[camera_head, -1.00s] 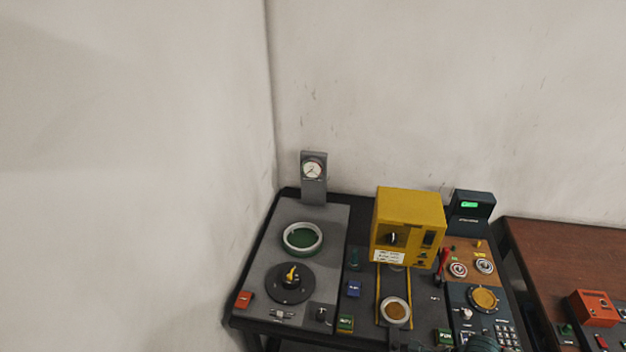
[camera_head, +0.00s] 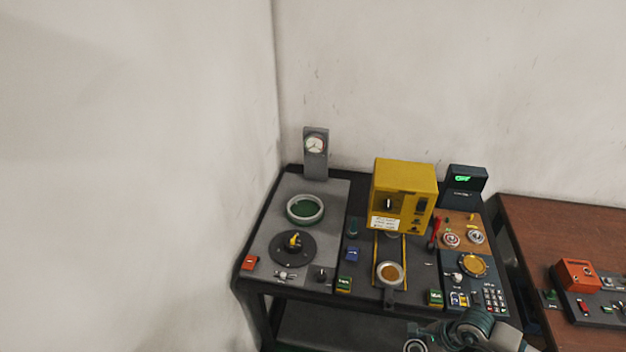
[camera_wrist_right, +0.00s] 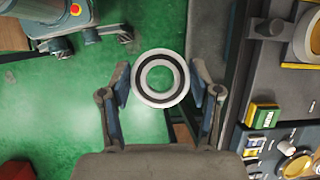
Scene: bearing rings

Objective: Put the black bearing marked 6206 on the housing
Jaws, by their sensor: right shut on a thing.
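My right gripper (camera_wrist_right: 161,85) is shut on a bearing ring (camera_wrist_right: 180,78) in the right wrist view. The ring has a pale outer rim, a black band and a pale inner ring around an open hole. No 6206 mark is readable. The ring also shows at the bottom edge of the head view (camera_head: 413,347), with my right arm beside it, in front of the bench. Two round seats are on the bench: a pale ring with a green floor (camera_head: 305,209) and a pale cup with a brown centre (camera_head: 390,274). I cannot tell which is the housing. My left gripper is out of view.
A yellow box (camera_head: 404,192) stands behind the brown-centred cup. A dial gauge (camera_head: 316,150), a black disc with a yellow knob (camera_head: 292,249) and a dark display unit (camera_head: 464,186) are on the bench. A brown table (camera_head: 565,235) stands at right.

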